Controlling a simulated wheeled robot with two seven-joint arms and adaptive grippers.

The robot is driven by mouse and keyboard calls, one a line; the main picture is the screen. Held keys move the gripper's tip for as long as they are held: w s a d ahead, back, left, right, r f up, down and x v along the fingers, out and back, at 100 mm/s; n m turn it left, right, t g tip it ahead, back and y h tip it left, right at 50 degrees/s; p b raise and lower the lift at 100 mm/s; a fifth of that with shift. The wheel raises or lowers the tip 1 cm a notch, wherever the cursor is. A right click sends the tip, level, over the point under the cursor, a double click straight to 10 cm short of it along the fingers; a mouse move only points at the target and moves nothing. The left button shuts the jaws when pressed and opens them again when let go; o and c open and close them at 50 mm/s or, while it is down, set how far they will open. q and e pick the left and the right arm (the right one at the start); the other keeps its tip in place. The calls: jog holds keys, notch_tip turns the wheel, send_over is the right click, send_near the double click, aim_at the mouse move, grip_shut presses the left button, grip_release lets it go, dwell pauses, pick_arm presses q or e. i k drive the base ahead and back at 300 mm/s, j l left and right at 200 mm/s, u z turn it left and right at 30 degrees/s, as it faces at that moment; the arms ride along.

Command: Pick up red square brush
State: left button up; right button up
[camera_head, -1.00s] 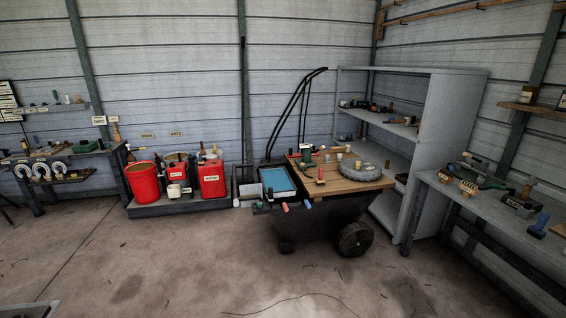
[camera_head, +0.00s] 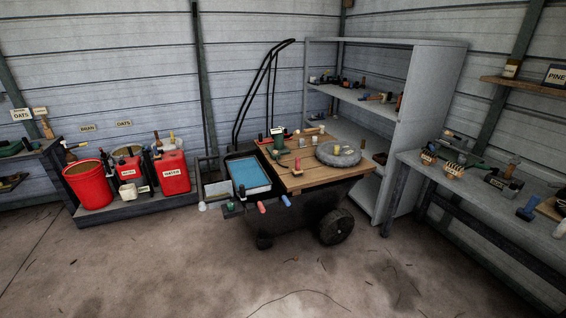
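I cannot clearly make out a red square brush; things at this distance are small. A small upright red item (camera_head: 297,165) stands on the wooden top of the cart (camera_head: 318,177), near its left part, and its shape is too small to tell. A red handle (camera_head: 262,208) and a blue handle (camera_head: 286,201) stick out at the cart's front edge. Two brushes with wooden backs (camera_head: 454,170) lie on the right bench. Neither of my grippers is in view.
A grey shelf unit (camera_head: 425,115) stands behind the cart, and a grey bench (camera_head: 480,195) runs along the right wall. A red bucket (camera_head: 88,186) and red cans (camera_head: 172,172) stand on a low platform at left. The concrete floor (camera_head: 200,265) in front is clear.

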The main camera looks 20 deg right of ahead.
aim_at(297, 172)
jog(key=i+j+z, duration=0.15)
jog(key=i, duration=0.25)
jog(key=i+z, duration=0.2)
jog(key=i, duration=0.15)
jog(key=i+j+z, duration=0.15)
jog(key=i, duration=0.25)
jog(key=j, duration=0.1)
